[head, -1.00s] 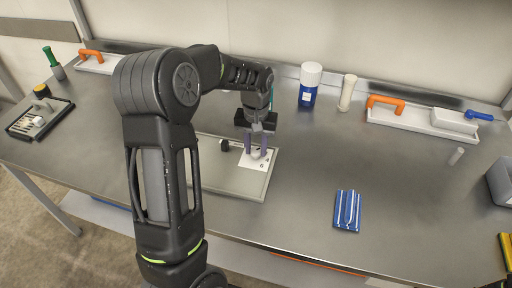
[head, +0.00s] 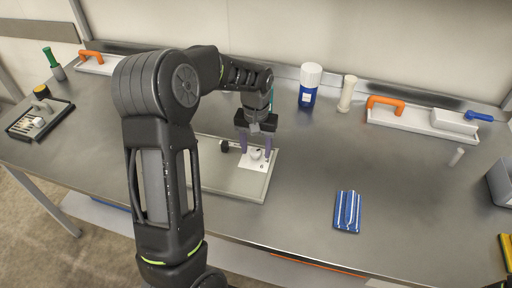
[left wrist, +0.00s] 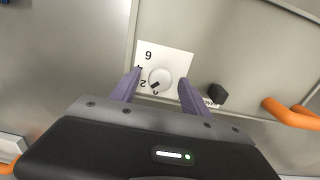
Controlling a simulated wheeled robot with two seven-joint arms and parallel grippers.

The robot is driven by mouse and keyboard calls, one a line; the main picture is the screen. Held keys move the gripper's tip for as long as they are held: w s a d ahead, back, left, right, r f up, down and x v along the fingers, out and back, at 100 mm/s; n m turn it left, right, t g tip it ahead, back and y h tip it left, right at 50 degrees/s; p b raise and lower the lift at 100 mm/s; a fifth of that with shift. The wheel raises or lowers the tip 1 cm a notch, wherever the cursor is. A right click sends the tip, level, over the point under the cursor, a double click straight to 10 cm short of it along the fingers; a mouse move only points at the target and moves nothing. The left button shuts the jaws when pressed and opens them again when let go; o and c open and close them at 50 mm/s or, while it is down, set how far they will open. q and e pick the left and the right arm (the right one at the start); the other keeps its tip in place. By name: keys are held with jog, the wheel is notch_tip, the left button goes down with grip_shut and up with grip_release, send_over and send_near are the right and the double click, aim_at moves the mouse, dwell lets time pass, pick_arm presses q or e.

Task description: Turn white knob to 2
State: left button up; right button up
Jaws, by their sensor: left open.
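The white knob (head: 256,154) sits on a white dial card on a grey panel (head: 236,192). In the left wrist view the knob (left wrist: 162,77) is round, with a dark mark on its lower-left side. The printed numbers 6, 4 and 2 and a partly hidden mark below curve along its left. The dark mark points down-left, near the 2 or just below it; I cannot tell exactly. My left gripper (head: 256,151) is open, its purple fingers on either side of the knob with gaps. My right gripper is not in view.
A small black block or knob (head: 224,146) sits on the panel left of the dial card. A blue-and-white bottle (head: 309,86) and a cream cylinder (head: 347,93) stand behind to the right. A blue striped packet (head: 347,211) lies front right. The table between them is clear.

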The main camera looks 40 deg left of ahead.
aim_at(256, 151)
pick_arm(q)
jog(key=shift+r+b, duration=0.3)
jog(key=shift+r, duration=3.6)
